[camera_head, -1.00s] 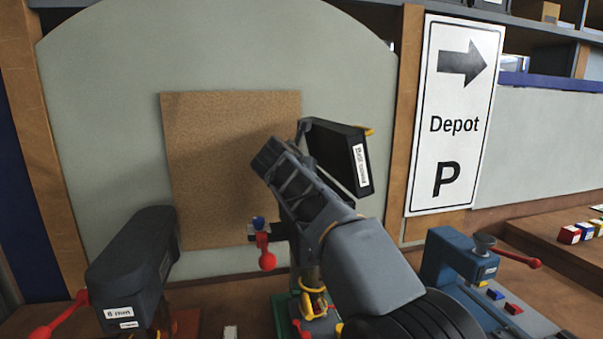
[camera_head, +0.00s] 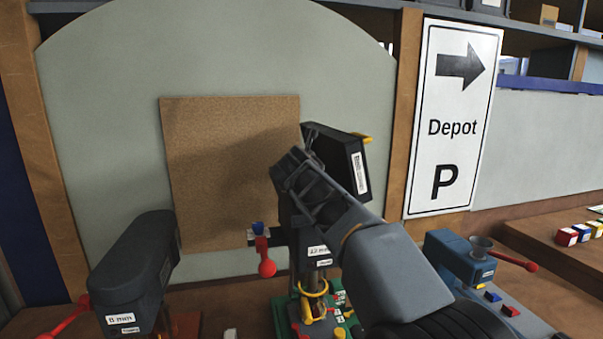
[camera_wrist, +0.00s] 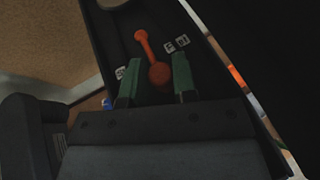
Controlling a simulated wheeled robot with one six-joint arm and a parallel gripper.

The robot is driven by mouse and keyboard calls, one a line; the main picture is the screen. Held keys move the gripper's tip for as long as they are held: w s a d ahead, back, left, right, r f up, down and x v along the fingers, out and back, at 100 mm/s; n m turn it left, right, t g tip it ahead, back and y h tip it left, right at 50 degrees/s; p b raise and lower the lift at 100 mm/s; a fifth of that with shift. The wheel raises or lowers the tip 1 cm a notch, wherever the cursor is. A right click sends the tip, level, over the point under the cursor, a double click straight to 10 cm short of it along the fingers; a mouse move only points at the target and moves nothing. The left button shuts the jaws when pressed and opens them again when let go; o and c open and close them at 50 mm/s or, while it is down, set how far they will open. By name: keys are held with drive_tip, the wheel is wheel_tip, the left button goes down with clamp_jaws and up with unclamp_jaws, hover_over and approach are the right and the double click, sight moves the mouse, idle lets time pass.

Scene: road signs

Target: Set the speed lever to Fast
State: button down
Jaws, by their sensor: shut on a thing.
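The speed lever, an orange-red lever with a round knob (camera_wrist: 159,75), stands on a dark panel (camera_wrist: 110,42) in the wrist view. My gripper (camera_wrist: 157,80) has its two green-tipped fingers on either side of the knob and is shut on it. Small white labels (camera_wrist: 176,44) lie on the panel near the lever, and one more lies by the left finger; I cannot read them. In the head view my gripper (camera_head: 295,178) is at the black machine with an open cover (camera_head: 335,153); my arm hides the lever there.
A dark drill-like machine (camera_head: 135,265) with a red handle stands at left. A blue machine (camera_head: 455,258) with a red-knobbed crank stands at right. A red-knobbed handle (camera_head: 266,266) hangs left of the black machine. A cork board (camera_head: 215,150) and a Depot sign (camera_head: 452,120) are behind.

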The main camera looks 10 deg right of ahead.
drive_tip(key=shift+d+r+n+y+p, duration=0.15)
drive_tip(key=shift+d+n+y+p, duration=0.25)
drive_tip(key=shift+p, duration=0.15)
drive_tip(key=shift+f, duration=0.2)
drive_tip(key=c, duration=0.9)
unclamp_jaws()
drive_tip(key=shift+s, duration=0.1)
drive_tip(key=b+v, duration=0.3)
drive_tip(key=v, duration=1)
drive_tip(key=shift+s, duration=0.4)
